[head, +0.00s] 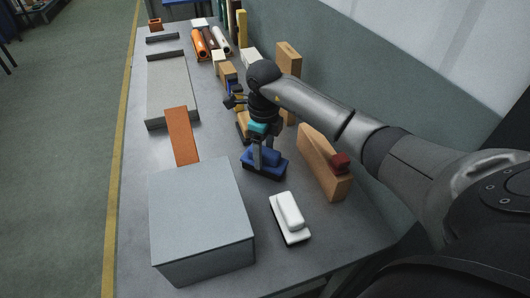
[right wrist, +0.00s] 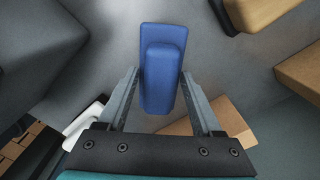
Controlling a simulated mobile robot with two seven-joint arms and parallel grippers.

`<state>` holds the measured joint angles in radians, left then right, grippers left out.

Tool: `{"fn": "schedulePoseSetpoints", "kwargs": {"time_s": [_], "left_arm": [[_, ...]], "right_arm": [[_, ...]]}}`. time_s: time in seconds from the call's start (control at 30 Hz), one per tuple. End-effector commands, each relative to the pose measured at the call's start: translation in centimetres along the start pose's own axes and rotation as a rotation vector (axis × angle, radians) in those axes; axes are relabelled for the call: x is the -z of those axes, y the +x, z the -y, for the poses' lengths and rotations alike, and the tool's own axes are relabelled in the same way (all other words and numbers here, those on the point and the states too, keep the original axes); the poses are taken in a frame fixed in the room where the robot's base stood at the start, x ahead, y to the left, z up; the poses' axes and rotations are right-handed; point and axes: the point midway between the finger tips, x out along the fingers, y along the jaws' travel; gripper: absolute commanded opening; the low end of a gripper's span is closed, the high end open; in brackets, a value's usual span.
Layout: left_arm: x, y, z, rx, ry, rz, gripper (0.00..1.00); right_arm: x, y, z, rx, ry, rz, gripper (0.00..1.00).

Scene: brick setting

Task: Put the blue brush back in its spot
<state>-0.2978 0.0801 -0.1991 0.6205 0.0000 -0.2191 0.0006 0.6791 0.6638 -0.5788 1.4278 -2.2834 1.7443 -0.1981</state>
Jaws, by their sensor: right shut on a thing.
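The blue brush (head: 263,164) is at the middle of the table, between the white brush (head: 290,216) and a yellow brush (head: 242,125) farther back. It has a raised handle and a dark underside. My right gripper (head: 263,151) points down and is shut on its handle. In the right wrist view the blue brush (right wrist: 163,75) lies between the two fingers (right wrist: 160,78). I cannot tell whether its underside touches the table. My left gripper is not in view.
A large grey box (head: 200,215) stands left of the brush. A wooden block (head: 322,165) with a dark red piece (head: 340,162) stands to the right. An orange board (head: 182,137) leads to a grey block (head: 172,90). Tubes (head: 200,43) and blocks lie at the back.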

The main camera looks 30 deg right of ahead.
Motion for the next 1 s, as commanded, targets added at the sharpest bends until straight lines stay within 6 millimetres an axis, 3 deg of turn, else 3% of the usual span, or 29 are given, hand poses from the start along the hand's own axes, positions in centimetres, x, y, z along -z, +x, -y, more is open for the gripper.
{"fn": "schedulePoseSetpoints", "kwargs": {"time_s": [0.13, 0.17, 0.4, 0.73, 0.87, 1.0], "left_arm": [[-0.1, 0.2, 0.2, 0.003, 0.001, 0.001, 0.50], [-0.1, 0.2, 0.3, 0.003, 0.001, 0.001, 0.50], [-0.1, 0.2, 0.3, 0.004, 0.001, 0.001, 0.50], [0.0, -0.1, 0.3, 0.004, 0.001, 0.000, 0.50], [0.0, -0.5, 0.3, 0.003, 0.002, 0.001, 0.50], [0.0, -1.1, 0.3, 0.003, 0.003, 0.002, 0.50]], "right_arm": [[0.0, 0.3, 0.0, 0.001, 0.000, 0.000, 0.15], [0.0, 0.3, 0.0, 0.000, 0.000, 0.000, 0.69], [0.0, 0.2, 0.0, 0.000, 0.000, 0.000, 0.96], [0.0, -0.1, 0.0, 0.000, -0.001, 0.001, 0.97], [-0.1, -2.0, 0.1, 0.004, 0.000, 0.003, 0.97], [-0.1, -5.1, 0.1, 0.004, 0.000, 0.004, 0.97]]}}
